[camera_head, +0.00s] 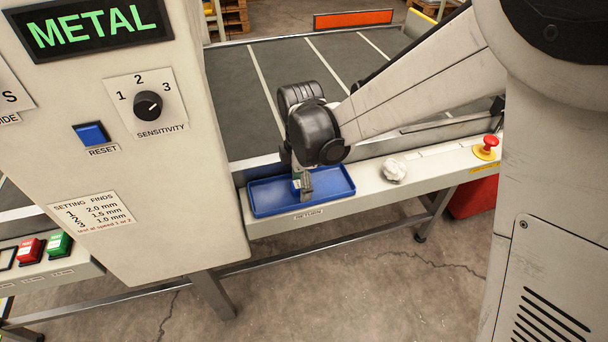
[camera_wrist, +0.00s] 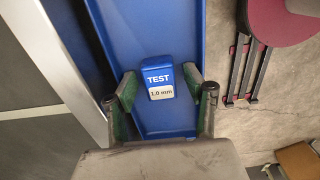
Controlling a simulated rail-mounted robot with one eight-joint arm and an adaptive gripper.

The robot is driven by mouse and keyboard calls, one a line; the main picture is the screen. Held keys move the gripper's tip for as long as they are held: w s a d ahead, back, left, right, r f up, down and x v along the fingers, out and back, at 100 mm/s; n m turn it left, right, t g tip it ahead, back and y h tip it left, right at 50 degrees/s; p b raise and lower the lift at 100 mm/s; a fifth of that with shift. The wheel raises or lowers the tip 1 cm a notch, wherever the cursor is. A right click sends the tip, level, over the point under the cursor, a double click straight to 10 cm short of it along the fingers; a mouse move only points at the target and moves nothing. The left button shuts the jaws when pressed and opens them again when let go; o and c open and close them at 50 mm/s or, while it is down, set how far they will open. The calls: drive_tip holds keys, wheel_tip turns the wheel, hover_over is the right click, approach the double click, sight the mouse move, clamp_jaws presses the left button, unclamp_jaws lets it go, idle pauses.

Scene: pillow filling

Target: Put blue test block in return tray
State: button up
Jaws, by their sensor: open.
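The blue test block (camera_wrist: 158,78), with a white label reading TEST 1.0 mm, is in the blue return tray (camera_wrist: 150,30) or just above its floor. I cannot tell whether it touches the floor. In the head view the return tray (camera_head: 333,183) sits on the pale ledge by the conveyor, above a RETURN label. In the wrist view my gripper (camera_wrist: 162,83) is open, with one finger on each side of the block. In the head view the block is mostly hidden by my gripper.
The metal detector housing (camera_head: 140,190) stands left of the tray, its display (camera_head: 98,27) reading METAL. The dark conveyor belt (camera_head: 240,100) lies behind, clear.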

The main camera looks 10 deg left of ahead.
drive_tip(key=shift+r, duration=0.1)
wheel_tip(320, 180, up, 12)
drive_tip(key=p, duration=0.3)
drive_tip(key=s+d+r+m+t, duration=0.2)
drive_tip(key=s+d+m, duration=0.2)
drive_tip(key=d+m, duration=0.4)
drive_tip(key=s+d+r+m+t, duration=0.2)
drive_tip(key=s+d+m, duration=0.3)
drive_tip(key=d, duration=0.8)
drive_tip(key=s+d+r+m+t, duration=0.3)
drive_tip(key=s+d+r+m, duration=0.1)
drive_tip(key=d+m, duration=0.6)
drive_tip(key=shift+s+d+r+m, duration=0.2)
drive_tip(key=shift+s+d+m, duration=0.1)
drive_tip(key=shift+s, duration=0.35)
